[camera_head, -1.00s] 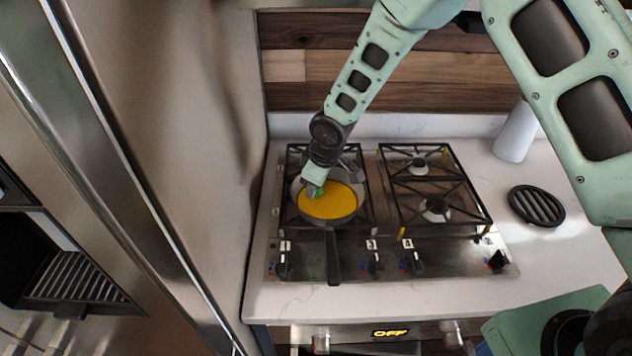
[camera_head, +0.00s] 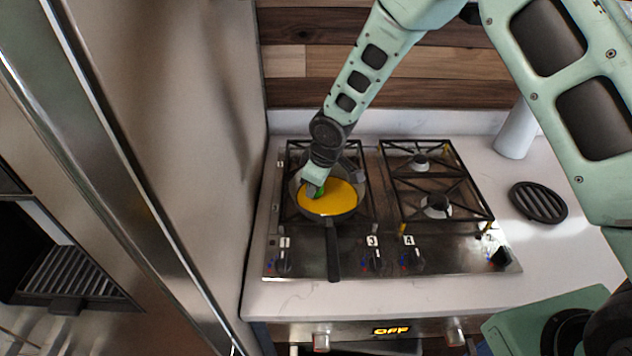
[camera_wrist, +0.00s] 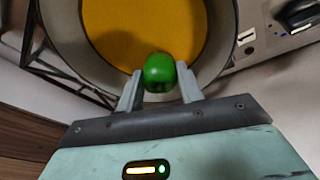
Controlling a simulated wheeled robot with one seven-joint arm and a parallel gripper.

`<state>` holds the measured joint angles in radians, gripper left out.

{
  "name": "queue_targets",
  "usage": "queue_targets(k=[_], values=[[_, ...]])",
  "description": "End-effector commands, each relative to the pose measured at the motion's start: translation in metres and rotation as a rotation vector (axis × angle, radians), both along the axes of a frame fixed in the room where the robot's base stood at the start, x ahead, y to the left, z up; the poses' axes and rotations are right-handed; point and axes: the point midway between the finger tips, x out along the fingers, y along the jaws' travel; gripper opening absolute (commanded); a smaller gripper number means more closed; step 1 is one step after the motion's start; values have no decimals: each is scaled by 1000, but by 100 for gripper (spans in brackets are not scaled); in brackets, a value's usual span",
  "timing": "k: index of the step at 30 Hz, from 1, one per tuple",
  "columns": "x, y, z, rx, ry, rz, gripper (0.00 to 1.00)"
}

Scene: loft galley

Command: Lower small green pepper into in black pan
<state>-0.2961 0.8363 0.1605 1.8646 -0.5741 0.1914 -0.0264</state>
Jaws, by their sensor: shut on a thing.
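The small green pepper (camera_wrist: 160,73) is between the two fingers of my gripper (camera_wrist: 160,90) in the wrist view, and the fingers are shut on it. My gripper is over the left part of the pan. I cannot tell whether the pepper touches the yellow layer.
A stove grate (camera_head: 447,206) on the right is empty. A round black ribbed trivet (camera_head: 538,202) lies on the white counter, with a white cylinder (camera_head: 515,133) behind it. Control knobs (camera_head: 374,262) line the stove front. A tall steel surface (camera_head: 190,150) stands close on the left.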

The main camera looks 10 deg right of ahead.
Motion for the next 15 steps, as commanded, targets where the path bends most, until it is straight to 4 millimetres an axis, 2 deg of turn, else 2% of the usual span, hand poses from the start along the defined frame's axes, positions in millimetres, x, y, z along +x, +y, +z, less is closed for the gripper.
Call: queue_targets(k=[15], values=[[0, 0, -8, 0, 0, 0, 15]])
